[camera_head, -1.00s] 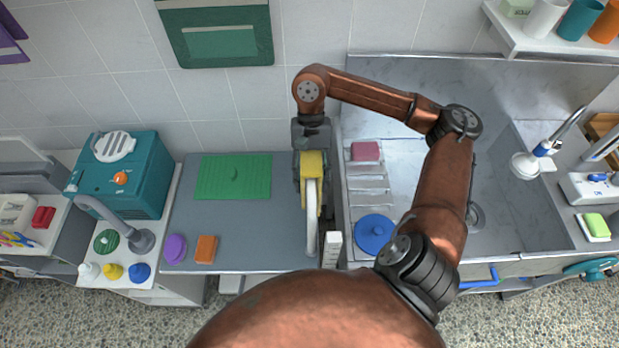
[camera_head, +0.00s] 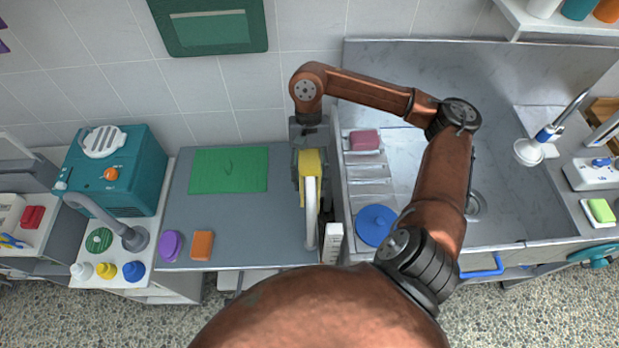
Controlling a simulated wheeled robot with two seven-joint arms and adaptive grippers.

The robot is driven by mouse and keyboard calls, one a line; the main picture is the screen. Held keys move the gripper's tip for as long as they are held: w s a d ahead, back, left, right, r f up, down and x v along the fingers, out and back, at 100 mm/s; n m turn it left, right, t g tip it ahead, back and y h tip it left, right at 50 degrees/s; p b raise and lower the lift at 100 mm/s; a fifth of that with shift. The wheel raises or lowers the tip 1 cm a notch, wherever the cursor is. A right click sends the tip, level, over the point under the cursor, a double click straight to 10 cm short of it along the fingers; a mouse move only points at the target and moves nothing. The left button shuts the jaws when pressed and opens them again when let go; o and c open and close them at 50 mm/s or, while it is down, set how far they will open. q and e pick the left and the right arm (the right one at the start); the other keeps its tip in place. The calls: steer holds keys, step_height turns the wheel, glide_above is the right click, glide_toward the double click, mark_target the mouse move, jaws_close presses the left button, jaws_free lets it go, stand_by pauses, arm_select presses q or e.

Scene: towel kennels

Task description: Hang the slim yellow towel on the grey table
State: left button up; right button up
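The slim yellow towel (camera_head: 309,163) shows as a narrow strip over the upper part of a pale curved bar (camera_head: 311,225), at the right side of the grey table (camera_head: 250,229). My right gripper (camera_head: 308,168) is at the towel, with dark finger parts showing on both sides of the yellow cloth. The fingertips are mostly hidden, so I cannot tell how tightly they are closed. I cannot tell whether the cloth touches the tabletop. My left gripper is out of view.
A green mat (camera_head: 229,170), a purple disc (camera_head: 171,245) and an orange block (camera_head: 202,245) lie on the table. To the right is a sink with a pink sponge (camera_head: 364,139) and a blue lid (camera_head: 376,225). A teal appliance (camera_head: 117,170) stands left.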

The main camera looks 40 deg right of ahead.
steer(key=o, duration=0.5)
steer(key=shift+r, duration=0.1)
steer(key=v, duration=1.1)
steer(key=shift+w+d+r, duration=0.15)
steer(key=shift+d+r, duration=0.05)
steer(key=shift+r, duration=0.15)
